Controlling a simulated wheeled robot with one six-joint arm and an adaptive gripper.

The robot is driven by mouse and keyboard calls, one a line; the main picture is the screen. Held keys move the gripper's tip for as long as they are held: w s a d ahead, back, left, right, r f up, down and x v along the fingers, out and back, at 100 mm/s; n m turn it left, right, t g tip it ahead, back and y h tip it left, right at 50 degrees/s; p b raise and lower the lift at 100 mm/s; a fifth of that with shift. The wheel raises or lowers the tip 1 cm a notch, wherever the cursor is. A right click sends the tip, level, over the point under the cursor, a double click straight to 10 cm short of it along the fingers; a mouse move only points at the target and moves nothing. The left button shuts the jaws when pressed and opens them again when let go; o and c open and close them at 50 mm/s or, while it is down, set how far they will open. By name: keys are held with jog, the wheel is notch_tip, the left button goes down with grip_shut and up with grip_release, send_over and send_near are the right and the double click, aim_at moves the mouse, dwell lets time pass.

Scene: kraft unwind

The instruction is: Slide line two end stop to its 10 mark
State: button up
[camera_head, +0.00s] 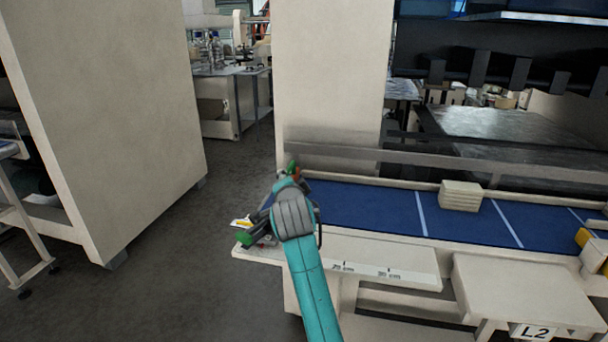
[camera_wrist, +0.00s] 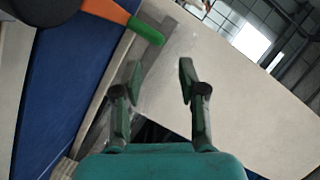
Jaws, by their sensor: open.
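Line two is a blue belt (camera_head: 370,208) in a cream frame, with an L2 sign (camera_head: 534,331) at its front. My gripper (camera_wrist: 158,76) is open, with nothing between its green-padded fingers. In the head view my wrist covers much of it, over the belt's left end. An orange lever with a green tip (camera_wrist: 122,14) stands beside and beyond the fingers, apart from them; I cannot tell whether it is the end stop. The front ledge (camera_head: 405,257) carries a scale with cm marks; my arm hides part of it. A yellow part (camera_head: 584,237) is at the right edge.
A cream box or stack (camera_head: 461,196) sits on the belt. A large cream pillar (camera_head: 330,80) rises behind the line's left end. A tall cream panel (camera_head: 105,120) stands at left. The grey floor (camera_head: 190,270) between panel and line is clear.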

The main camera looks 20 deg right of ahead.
aim_at(288, 169)
jog(key=x, duration=1)
jog(key=shift+w+d+f, duration=0.15)
jog(key=shift+w+d, duration=0.1)
jog(key=shift+w, duration=0.05)
grip_shut()
